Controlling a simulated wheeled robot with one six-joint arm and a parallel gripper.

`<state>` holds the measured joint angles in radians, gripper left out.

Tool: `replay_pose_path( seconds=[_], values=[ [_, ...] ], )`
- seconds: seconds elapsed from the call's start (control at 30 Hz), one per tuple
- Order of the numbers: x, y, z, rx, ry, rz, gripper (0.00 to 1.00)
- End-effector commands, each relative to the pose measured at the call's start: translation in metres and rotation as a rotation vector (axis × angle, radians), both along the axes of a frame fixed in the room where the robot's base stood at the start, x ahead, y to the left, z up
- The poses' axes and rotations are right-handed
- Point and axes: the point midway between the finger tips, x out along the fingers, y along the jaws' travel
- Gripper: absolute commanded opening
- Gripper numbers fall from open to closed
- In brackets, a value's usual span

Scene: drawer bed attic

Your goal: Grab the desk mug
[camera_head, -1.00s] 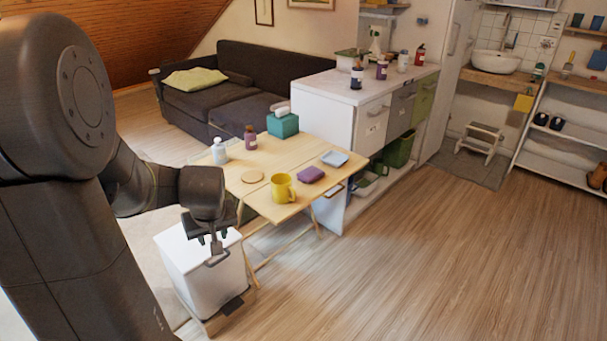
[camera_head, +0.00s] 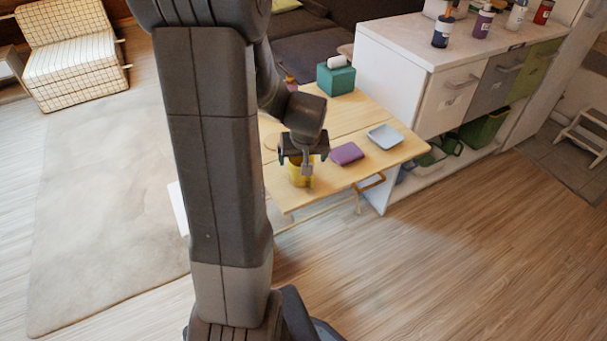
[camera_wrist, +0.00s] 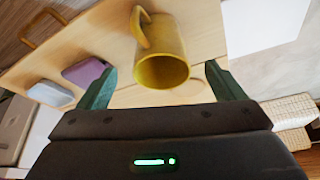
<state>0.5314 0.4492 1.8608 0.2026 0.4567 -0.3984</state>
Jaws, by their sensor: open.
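The yellow mug (camera_head: 300,179) stands on the light wooden table (camera_head: 352,172), near its front edge. In the head view my gripper (camera_head: 304,160) is just above and in front of the mug and hides much of it. In the wrist view the mug (camera_wrist: 162,55) lies ahead, between the two dark green fingers of my gripper (camera_wrist: 160,84), with its handle at the upper left. The fingers are spread apart and do not appear to touch the mug.
A purple item (camera_head: 346,154) and a pale blue-grey dish (camera_head: 385,137) lie on the table right of the mug. A teal tissue box (camera_head: 336,79) stands at the back. A white cabinet (camera_head: 390,75) with several bottles borders the table's right. The wooden floor in front is clear.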

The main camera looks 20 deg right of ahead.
Motion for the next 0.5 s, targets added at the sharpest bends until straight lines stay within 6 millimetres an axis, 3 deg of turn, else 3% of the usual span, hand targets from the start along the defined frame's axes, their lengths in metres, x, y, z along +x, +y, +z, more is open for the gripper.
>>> replay_pose_path(
  seconds=[0.1, 0.37, 0.5],
  values=[
    [0.006, -0.002, -0.016, 0.001, 0.001, 0.000, 0.89],
    [0.011, -0.003, -0.031, 0.000, 0.001, 0.001, 0.89],
    [0.016, -0.005, -0.052, 0.002, 0.003, 0.000, 0.89]
  ],
)
